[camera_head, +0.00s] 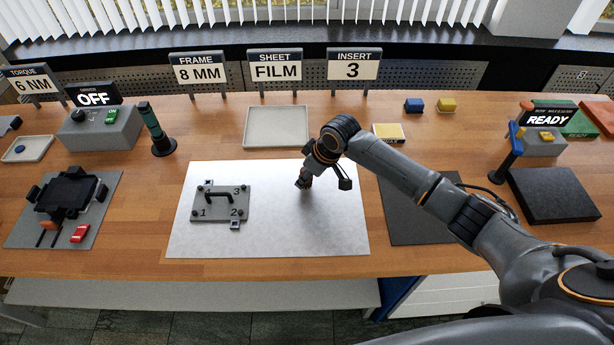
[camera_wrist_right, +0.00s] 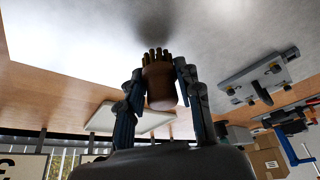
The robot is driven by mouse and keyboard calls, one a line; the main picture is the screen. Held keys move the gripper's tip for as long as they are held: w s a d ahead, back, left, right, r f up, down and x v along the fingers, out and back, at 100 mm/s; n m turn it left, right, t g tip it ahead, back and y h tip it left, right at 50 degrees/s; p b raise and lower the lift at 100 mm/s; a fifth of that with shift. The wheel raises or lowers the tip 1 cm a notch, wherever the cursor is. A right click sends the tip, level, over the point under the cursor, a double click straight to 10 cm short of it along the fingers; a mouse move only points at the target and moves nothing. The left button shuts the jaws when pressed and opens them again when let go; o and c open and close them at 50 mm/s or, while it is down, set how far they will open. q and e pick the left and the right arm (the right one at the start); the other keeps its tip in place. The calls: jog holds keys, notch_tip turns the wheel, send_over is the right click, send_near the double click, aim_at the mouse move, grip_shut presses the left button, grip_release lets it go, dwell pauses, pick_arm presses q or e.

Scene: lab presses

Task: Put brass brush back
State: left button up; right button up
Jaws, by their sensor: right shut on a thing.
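My right gripper (camera_head: 304,182) is low over the bright metal sheet (camera_head: 330,230), right of the numbered plate. In the right wrist view, the fingers (camera_wrist_right: 160,85) are shut on the brass brush (camera_wrist_right: 159,90). It has a brown wooden handle and yellowish bristle tufts at its far end, directed towards the sheet. I cannot tell whether the bristles touch it. In the head view the brush is mostly hidden by the gripper. My left gripper is not in view.
The grey numbered plate (camera_head: 221,204) with a handle lies on the sheet. An empty pale tray (camera_head: 276,128) is behind it. A yellow-topped block (camera_head: 389,132) sits behind my right arm, a dark mat (camera_head: 405,225) beside the sheet, and a dark slab (camera_head: 552,195) farther right.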

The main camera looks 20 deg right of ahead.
jog(key=shift+f, duration=0.6)
jog(key=shift+f, duration=0.2)
jog(key=o, duration=1.1)
jog(key=shift+r, duration=0.1)
jog(key=shift+r, duration=0.2)
jog(key=b+v, duration=0.1)
jog(key=v, duration=1.1)
jog(key=shift+f, duration=0.1)
